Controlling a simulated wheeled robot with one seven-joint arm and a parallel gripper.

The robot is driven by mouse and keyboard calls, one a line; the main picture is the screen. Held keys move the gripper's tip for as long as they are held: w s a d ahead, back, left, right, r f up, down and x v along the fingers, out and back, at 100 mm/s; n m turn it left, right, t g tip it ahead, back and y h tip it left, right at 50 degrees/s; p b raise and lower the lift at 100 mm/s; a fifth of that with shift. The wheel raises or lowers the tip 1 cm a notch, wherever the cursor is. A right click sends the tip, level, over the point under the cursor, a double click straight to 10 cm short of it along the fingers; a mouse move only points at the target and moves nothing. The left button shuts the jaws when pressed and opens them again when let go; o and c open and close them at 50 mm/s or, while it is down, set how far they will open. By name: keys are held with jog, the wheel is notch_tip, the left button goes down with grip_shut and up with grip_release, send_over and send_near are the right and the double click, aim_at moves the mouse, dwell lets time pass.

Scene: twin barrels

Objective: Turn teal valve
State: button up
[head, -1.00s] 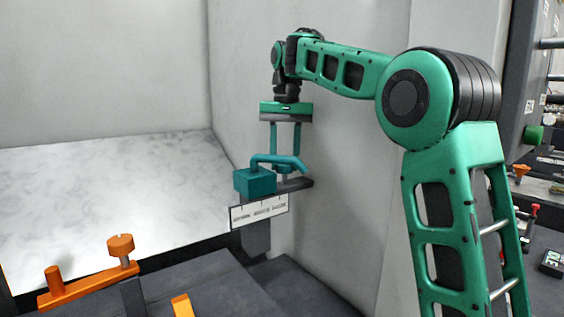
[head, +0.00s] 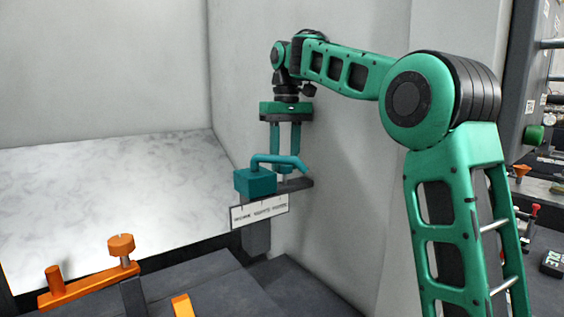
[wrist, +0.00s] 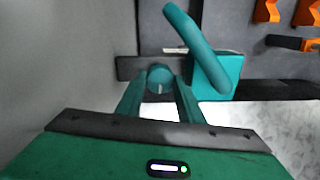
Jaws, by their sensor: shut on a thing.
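The teal fixture is a block (head: 255,182) with a curved teal spout (head: 278,160), on a dark bracket by the wall. In the wrist view the spout (wrist: 195,45) and block (wrist: 222,68) lie right of my fingers. The teal valve, a small round knob (wrist: 160,75), sits between my fingertips on the dark bracket. My gripper (head: 285,158) points straight down and is shut on it; it also shows in the wrist view (wrist: 159,83). In the head view the spout hides most of the knob and the fingertips.
A white label plate (head: 259,212) hangs on the front of the bracket. A grey wall stands close to the right of my gripper. A pale marble surface (head: 110,200) lies to the left. An orange bar with knobs (head: 88,287) stands at lower left.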

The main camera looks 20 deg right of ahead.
jog(key=shift+r, duration=0.1)
jog(key=o, duration=1.1)
